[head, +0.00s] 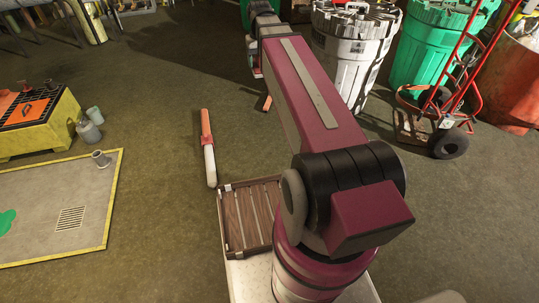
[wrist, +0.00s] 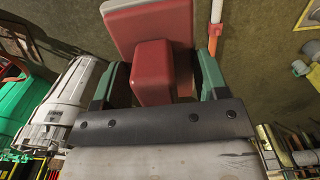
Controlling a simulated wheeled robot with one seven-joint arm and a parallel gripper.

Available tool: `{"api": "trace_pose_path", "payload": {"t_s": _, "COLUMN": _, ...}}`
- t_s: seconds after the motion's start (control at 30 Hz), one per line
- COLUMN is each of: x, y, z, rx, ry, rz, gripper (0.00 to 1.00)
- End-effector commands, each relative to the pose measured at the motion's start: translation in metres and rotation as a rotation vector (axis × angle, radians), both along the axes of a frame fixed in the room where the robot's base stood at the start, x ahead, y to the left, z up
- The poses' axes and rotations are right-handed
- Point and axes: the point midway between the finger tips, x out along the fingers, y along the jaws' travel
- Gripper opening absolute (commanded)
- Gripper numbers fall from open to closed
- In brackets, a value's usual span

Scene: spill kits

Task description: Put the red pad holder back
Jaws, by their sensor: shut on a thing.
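The red pad holder (wrist: 153,75) fills the top middle of the wrist view. It has a red block for a grip and a wider red plate with a pale edge behind it. My gripper (wrist: 160,82) has its green fingers on both sides of the block and is shut on it. In the head view my arm hides the gripper. A small orange-red piece shows beside the arm there; I cannot tell whether it is part of the holder. No empty place for the holder can be made out.
A stick with an orange-red end (head: 207,145) lies on the floor by a brown slatted tray (head: 229,222). A white drum (head: 350,45), green drum (head: 425,45) and red hand truck (head: 462,75) stand right. A yellow-edged mat (head: 55,205) lies left.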

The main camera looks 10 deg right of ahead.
Motion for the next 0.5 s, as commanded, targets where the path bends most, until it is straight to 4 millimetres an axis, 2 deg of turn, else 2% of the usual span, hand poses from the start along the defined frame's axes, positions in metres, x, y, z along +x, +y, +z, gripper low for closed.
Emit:
{"api": "trace_pose_path", "payload": {"t_s": 0.2, "x": 0.035, "y": -0.003, "z": -0.051, "rx": 0.0, "ry": 0.004, "rz": 0.001, "gripper": 0.45}}
{"api": "trace_pose_path", "payload": {"t_s": 0.5, "x": 0.074, "y": -0.007, "z": -0.133, "rx": 0.0, "ry": 0.004, "rz": 0.003, "gripper": 0.45}}
